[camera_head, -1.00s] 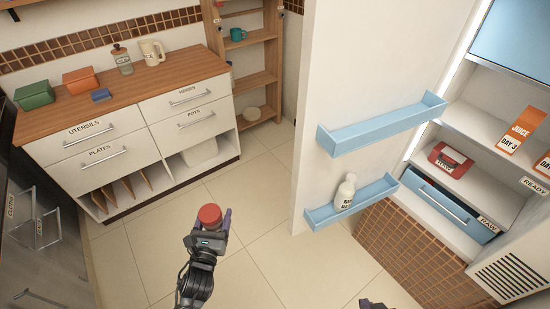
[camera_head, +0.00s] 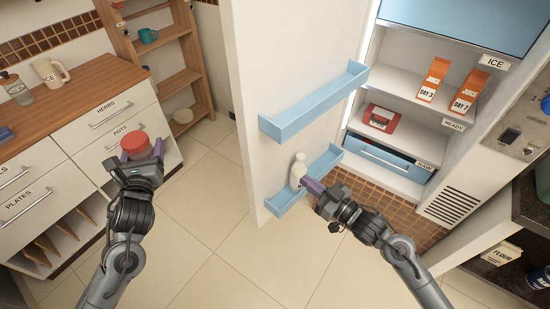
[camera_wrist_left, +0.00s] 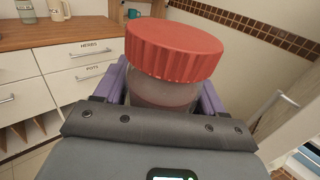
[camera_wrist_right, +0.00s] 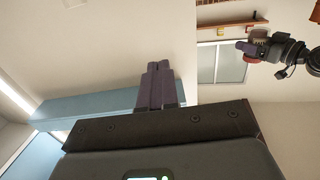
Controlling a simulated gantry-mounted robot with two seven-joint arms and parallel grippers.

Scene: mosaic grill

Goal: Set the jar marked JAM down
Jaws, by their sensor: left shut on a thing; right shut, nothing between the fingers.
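My left gripper (camera_head: 143,160) is shut on a jar with a red lid (camera_head: 134,144), held upright in front of the drawer cabinet. In the left wrist view the jar's ribbed red lid (camera_wrist_left: 175,50) and clear body fill the middle, between the purple fingers. No JAM label shows on the visible side. My right gripper (camera_head: 312,188) is shut and empty, just beside the white bottle on the lower door shelf; I cannot tell if they touch. In the right wrist view its fingertips (camera_wrist_right: 155,85) are together, near a blue shelf.
The open fridge door carries an upper blue shelf (camera_head: 315,102), empty, and a lower blue shelf (camera_head: 275,205) holding the white bottle (camera_head: 298,172). Orange juice cartons (camera_head: 432,80) and a red container (camera_head: 381,118) stand inside the fridge. A wooden counter (camera_head: 75,105) is at left.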

